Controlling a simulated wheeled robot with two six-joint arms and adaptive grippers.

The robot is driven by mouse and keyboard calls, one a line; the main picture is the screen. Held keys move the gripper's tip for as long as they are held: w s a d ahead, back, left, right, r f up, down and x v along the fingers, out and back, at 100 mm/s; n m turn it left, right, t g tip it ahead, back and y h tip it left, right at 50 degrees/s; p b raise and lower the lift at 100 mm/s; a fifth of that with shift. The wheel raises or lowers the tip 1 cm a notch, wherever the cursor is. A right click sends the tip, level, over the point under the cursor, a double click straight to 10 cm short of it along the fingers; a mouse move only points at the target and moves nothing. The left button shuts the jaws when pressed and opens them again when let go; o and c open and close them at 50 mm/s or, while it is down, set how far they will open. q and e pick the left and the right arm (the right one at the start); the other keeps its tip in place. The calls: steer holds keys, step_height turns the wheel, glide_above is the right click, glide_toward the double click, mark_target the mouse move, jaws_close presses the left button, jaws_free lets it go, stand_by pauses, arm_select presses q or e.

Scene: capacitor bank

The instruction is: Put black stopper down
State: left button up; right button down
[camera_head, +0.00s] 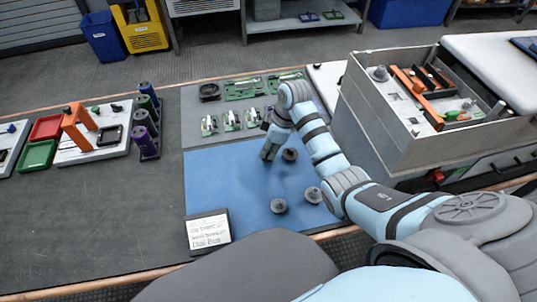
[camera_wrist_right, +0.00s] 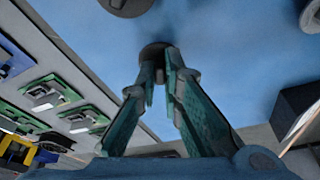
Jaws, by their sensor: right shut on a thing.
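My right gripper (camera_head: 267,155) points down over the upper part of the blue mat (camera_head: 225,190). In the right wrist view its two green fingers (camera_wrist_right: 162,72) are shut on a dark round stopper (camera_wrist_right: 155,49), against the blue mat. I cannot tell whether the stopper touches the mat. The held stopper is hidden in the head view. A dark grey stopper (camera_head: 290,154) stands just right of the gripper. Two more grey stoppers stand lower on the mat, one near the middle (camera_head: 278,206) and one near the right edge (camera_head: 313,195). My left gripper is out of view.
A grey strip behind the mat holds several green circuit boards (camera_head: 231,121). A sign (camera_head: 209,231) stands at the mat's front left corner. A grey open box (camera_head: 385,120) is at right. Purple and green cylinders (camera_head: 145,120) stand at left. The mat's left half is clear.

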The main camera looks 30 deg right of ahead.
steer(key=shift+f, duration=0.35)
steer(key=shift+f, duration=0.1)
steer(key=c, duration=1.7)
jaws_free()
steer(key=p+v, duration=0.4)
steer(key=v, duration=0.8)
